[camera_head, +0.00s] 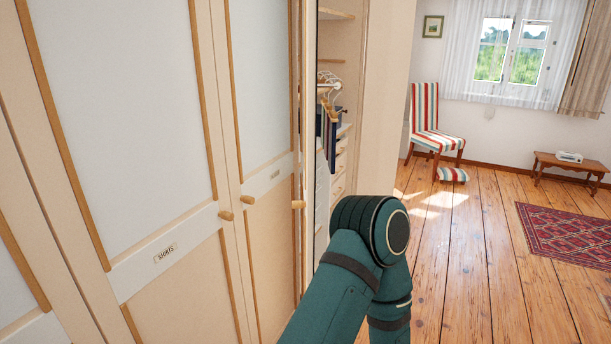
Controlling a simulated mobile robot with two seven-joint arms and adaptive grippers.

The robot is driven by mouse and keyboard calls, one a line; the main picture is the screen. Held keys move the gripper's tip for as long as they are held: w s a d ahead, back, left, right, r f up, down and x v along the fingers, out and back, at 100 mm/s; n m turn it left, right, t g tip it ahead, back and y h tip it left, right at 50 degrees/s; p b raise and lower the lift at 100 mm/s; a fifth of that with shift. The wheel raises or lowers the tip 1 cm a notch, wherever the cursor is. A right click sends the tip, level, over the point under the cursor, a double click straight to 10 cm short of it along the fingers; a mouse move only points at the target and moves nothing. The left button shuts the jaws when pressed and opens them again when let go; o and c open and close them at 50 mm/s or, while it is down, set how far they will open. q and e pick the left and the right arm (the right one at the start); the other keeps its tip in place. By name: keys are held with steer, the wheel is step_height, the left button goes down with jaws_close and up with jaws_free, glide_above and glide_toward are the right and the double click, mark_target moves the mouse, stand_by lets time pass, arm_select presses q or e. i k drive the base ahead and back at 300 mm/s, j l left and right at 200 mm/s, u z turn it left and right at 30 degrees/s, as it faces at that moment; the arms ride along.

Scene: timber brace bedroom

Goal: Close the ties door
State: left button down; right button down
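A pale timber wardrobe fills the left side. One door (120,110) is labelled SHIRTS and looks shut, with a round wooden knob. Neither gripper is in view.
My teal arm stands in front of the open compartment and hides its lower part. A striped chair (426,115), a low wooden bench (572,170) and a red rug (570,232) lie to the right.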

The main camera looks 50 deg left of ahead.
mark_target(308, 10)
steer(key=k+u, duration=0.25)
steer(key=k, duration=0.2)
steer(key=k+j+u, duration=0.25)
steer(key=k, duration=0.15)
steer(key=k+u, duration=0.15)
steer(key=u, duration=0.25)
steer(key=k+j+u, duration=0.1)
steer(key=u, duration=0.35)
steer(key=i+l, duration=0.35)
steer(key=i, duration=0.2)
steer(key=i+l, duration=0.4)
steer(key=i, duration=0.15)
steer(key=i+l, duration=0.35)
steer(key=i, duration=0.15)
